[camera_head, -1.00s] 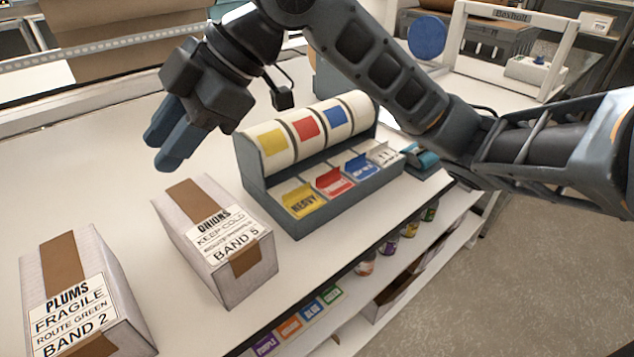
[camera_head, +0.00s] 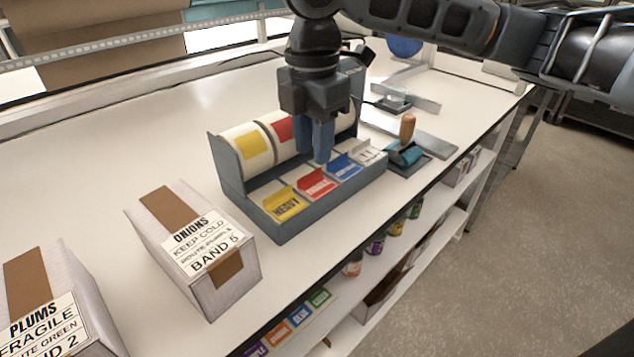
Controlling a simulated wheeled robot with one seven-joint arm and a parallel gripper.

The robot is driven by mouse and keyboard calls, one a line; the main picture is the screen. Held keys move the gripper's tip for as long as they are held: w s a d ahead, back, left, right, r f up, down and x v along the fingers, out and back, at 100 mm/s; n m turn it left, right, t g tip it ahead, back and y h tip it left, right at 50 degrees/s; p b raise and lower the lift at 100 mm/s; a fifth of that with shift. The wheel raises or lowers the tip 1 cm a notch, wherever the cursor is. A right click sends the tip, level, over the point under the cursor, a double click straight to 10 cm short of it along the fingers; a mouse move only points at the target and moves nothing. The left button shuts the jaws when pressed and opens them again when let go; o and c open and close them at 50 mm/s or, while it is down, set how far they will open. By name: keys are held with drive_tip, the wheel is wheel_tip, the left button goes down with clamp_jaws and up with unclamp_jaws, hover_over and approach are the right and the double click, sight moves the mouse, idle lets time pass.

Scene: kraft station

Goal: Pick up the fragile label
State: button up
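The label dispenser (camera_head: 292,229) stands on the white table with several label tabs along its front. The yellow tab (camera_head: 284,206) reads HEAVY. To its right are a red tab (camera_head: 316,184), a blue tab (camera_head: 345,167) and a white tab (camera_head: 369,155) with dark marks. I cannot read the print on the red and blue tabs, so which one is the fragile label is not certain. My gripper (camera_head: 318,158) points down over the dispenser, above and behind the red and blue tabs, with nothing seen between its fingers. The gap between the fingers is not clear from this angle.
An ONIONS box (camera_head: 175,240) and a PLUMS box (camera_head: 75,290) stand on the left. A teal tool with a wooden handle (camera_head: 407,128) lies right of the dispenser. Jars (camera_head: 375,246) sit on the shelf below. The table behind the boxes is clear.

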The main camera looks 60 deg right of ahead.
sight(316, 178)
drive_tip(key=shift+d+f, duration=0.2)
drive_tip(key=shift+f, duration=0.95)
drive_tip(key=shift+d+f, duration=0.15)
drive_tip(key=shift+f, duration=0.95)
clamp_jaws()
